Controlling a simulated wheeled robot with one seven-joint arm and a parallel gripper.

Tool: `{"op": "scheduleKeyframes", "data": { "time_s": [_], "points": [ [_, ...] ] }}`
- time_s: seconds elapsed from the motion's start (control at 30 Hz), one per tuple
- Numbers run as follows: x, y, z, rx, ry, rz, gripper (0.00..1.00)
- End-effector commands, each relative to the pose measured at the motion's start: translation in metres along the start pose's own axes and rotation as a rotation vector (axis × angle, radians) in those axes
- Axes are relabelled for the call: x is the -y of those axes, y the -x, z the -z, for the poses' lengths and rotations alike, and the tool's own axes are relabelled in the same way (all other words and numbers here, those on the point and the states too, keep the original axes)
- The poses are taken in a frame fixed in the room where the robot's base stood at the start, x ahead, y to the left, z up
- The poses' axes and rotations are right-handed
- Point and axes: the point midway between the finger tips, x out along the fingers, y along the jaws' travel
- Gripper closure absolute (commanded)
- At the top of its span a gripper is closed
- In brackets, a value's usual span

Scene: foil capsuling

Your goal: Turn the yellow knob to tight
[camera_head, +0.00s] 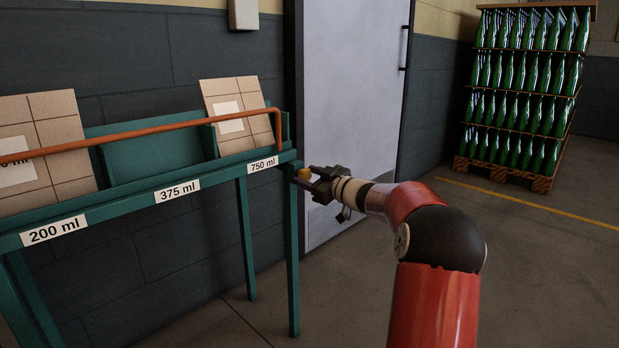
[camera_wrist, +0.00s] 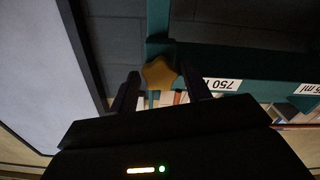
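The yellow knob (camera_head: 304,174) sits at the right end of the green stand, by the 750 ml label. My gripper (camera_head: 311,179) is at the knob, reaching it from the right. In the wrist view the lobed knob (camera_wrist: 160,73) shows between the tips of my two dark fingers (camera_wrist: 160,82). The fingers are apart, one on each side of it. A narrow gap shows on the left; on the right the finger looks very close, and I cannot tell whether it touches. No mark for the knob's setting can be read.
The green stand (camera_head: 120,194) holds tan boxes (camera_head: 238,112) behind an orange-brown rail (camera_head: 170,128). Its front has labels for 200, 375 and 750 ml. A grey door (camera_head: 350,90) is behind my gripper. A rack of green bottles (camera_head: 520,90) stands far right. The floor between is clear.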

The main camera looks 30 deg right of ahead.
Motion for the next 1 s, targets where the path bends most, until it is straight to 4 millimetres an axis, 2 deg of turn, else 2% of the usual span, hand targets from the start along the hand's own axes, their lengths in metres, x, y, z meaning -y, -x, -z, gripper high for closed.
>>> {"op": "scheduleKeyframes", "data": {
  "time_s": [0.03, 0.2, 0.27, 0.67, 1.0],
  "points": [
    [0.0000, 0.0001, 0.0001, 0.000, 0.000, 0.000, 0.59],
    [0.0001, 0.0002, 0.0001, 0.000, 0.000, 0.000, 0.81],
    [0.0001, 0.0002, 0.0001, 0.000, 0.000, 0.000, 0.87],
    [0.0013, 0.0001, -0.0026, -0.001, -0.085, 0.000, 0.87],
    [0.0004, 0.0001, -0.0013, 0.000, -0.363, 0.001, 0.87]
  ]
}}
